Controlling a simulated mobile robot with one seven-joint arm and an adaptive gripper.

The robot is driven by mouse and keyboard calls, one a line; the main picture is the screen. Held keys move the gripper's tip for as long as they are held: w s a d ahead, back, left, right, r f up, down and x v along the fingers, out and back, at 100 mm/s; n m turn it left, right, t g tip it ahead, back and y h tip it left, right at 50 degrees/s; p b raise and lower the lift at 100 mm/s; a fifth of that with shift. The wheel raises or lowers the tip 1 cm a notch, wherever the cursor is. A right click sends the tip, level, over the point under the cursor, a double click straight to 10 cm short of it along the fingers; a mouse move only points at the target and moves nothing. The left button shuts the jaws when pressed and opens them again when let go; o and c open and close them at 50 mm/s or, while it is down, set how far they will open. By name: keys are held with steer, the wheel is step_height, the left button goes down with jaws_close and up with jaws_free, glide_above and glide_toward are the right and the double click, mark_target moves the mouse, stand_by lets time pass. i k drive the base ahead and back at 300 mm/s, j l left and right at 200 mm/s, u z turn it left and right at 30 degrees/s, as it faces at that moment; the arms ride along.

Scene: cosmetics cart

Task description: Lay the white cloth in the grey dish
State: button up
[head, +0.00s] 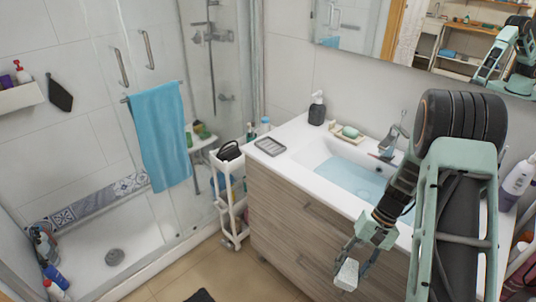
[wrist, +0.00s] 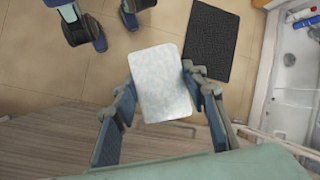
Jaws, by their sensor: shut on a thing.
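The white cloth (head: 347,274) is a small folded pad, held in my gripper (head: 362,256) in front of the vanity, over the floor. In the wrist view the cloth (wrist: 160,100) sits between the two fingers of my gripper (wrist: 161,84), which press on its left and right edges. The grey dish (head: 270,147) is a shallow rectangular tray on the white counter, left of the basin. It looks empty and is well apart from my gripper, up and to the left in the head view. The wrist view does not show the dish.
The basin (head: 350,178) holds water. A dark soap dispenser (head: 317,110), a green soap on a holder (head: 350,132) and the tap (head: 392,137) stand behind it. A white trolley (head: 229,190) stands left of the vanity. A dark mat (wrist: 211,42) lies on the floor.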

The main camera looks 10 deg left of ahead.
mark_target(272, 146)
steer(key=i+j+z, duration=0.35)
steer(key=j, duration=0.8)
steer(key=j+z, duration=0.35)
steer(key=j, duration=0.8)
steer(key=j+z, duration=0.35)
steer(key=j, duration=0.85)
